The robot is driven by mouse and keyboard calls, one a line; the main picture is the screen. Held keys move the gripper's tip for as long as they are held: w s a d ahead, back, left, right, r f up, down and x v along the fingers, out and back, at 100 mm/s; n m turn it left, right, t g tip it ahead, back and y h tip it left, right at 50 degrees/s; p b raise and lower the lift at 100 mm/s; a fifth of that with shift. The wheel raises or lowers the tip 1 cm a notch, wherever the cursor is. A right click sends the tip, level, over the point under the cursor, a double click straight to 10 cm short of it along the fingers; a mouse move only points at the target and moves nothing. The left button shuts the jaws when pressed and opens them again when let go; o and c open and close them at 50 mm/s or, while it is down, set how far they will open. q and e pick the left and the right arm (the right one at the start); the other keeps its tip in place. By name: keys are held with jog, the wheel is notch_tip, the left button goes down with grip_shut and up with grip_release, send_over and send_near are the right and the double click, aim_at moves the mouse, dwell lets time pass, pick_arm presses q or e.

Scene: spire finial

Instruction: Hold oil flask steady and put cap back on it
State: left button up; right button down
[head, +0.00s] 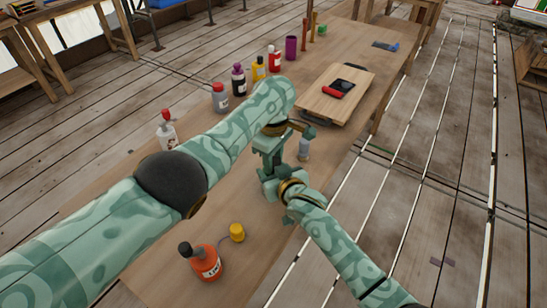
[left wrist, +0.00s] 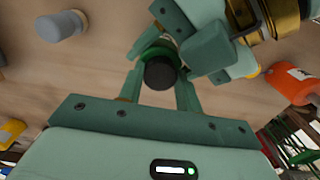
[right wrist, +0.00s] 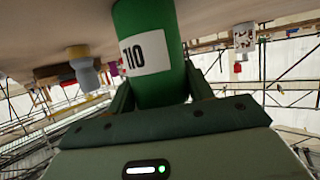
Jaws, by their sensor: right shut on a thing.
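In the head view my two grippers meet over the table and hide the flask.
Several bottles line the far left edge, such as a white one (head: 167,135). A wooden board (head: 320,98) lies farther back.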

pick_arm(q)
jog(key=m, duration=0.4)
jog(key=shift+m, duration=0.3)
jog(key=shift+c, duration=0.2)
jog(key=m, duration=0.8)
jog(key=shift+f, duration=0.1)
jog(key=m, duration=0.4)
jog(key=o, duration=1.1)
jog(key=shift+s+d, duration=0.1)
jog(key=shift+d, duration=0.1)
